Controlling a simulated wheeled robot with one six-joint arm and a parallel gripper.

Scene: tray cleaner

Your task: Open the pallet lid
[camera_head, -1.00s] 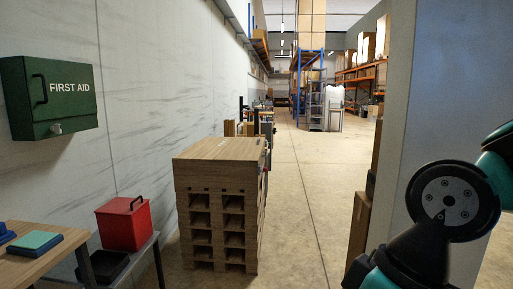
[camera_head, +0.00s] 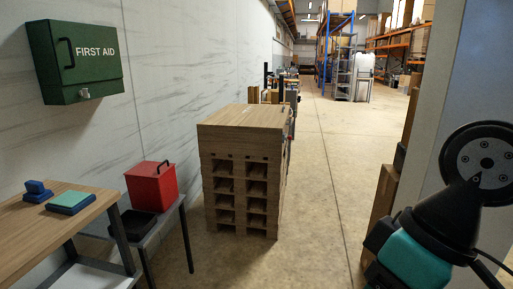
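The pallet stack (camera_head: 243,190) stands on the floor in the middle of the head view. Its flat wooden lid (camera_head: 245,116) lies closed on top. My arm (camera_head: 445,215) shows at the right edge, with dark and teal links, well to the right of the stack. My gripper is not in view, so I cannot see whether it is open or shut.
A red box (camera_head: 151,184) with a handle sits on a low table left of the stack. A wooden table (camera_head: 85,216) is at the lower left. A green first aid box (camera_head: 74,60) hangs on the wall. Open floor (camera_head: 325,180) lies right of the stack, before a grey column (camera_head: 449,80).

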